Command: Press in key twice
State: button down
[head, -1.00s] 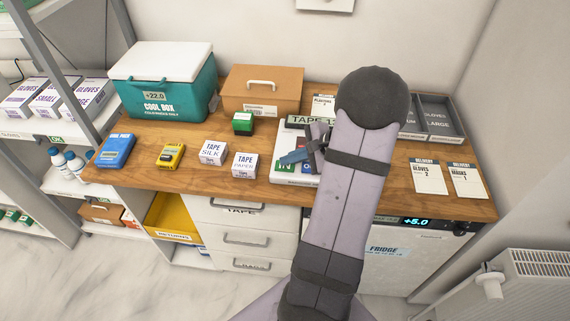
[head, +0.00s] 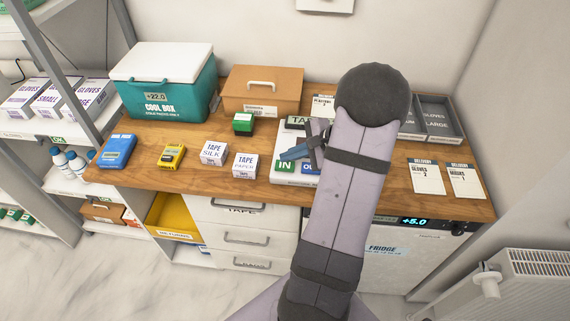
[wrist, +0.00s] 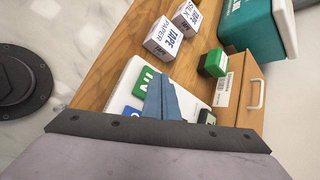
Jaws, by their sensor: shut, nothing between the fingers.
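The white keypad unit (head: 283,178) lies on the wooden counter, partly hidden behind my arm. Its green IN key (head: 285,167) shows at the front left, with the blue OUT key (head: 308,168) beside it, partly covered. Its dark-framed display (head: 297,121) reads "TA", the rest hidden. My gripper (head: 284,156) has blue fingers, shut and empty, just above and behind the IN key in the picture. In the wrist view the fingertips (wrist: 153,76) overlap the green IN key (wrist: 141,82). They seem a little above it; I cannot tell the exact gap.
White tape boxes (head: 245,165) stand left of the unit, and a small green-and-black box (head: 243,123) behind them. A yellow device (head: 172,156) and a blue device (head: 117,151) lie farther left. A brown case (head: 263,88) and the cool box (head: 164,85) stand at the back.

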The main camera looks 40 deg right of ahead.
aim_at(289, 166)
jog(key=shift+r+p, duration=1.85)
jog(key=shift+r, duration=0.65)
jog(key=shift+r, duration=0.1)
dwell(0.7)
notch_tip(289, 166, up, 4)
jog(key=p, duration=0.5)
jog(key=shift+f, duration=0.2)
jog(key=shift+f, duration=0.1)
notch_tip(289, 166, down, 9)
jog(key=b, duration=0.7)
jog(key=shift+f+b, duration=0.2)
jog(key=shift+b, duration=0.2)
dwell(2.2)
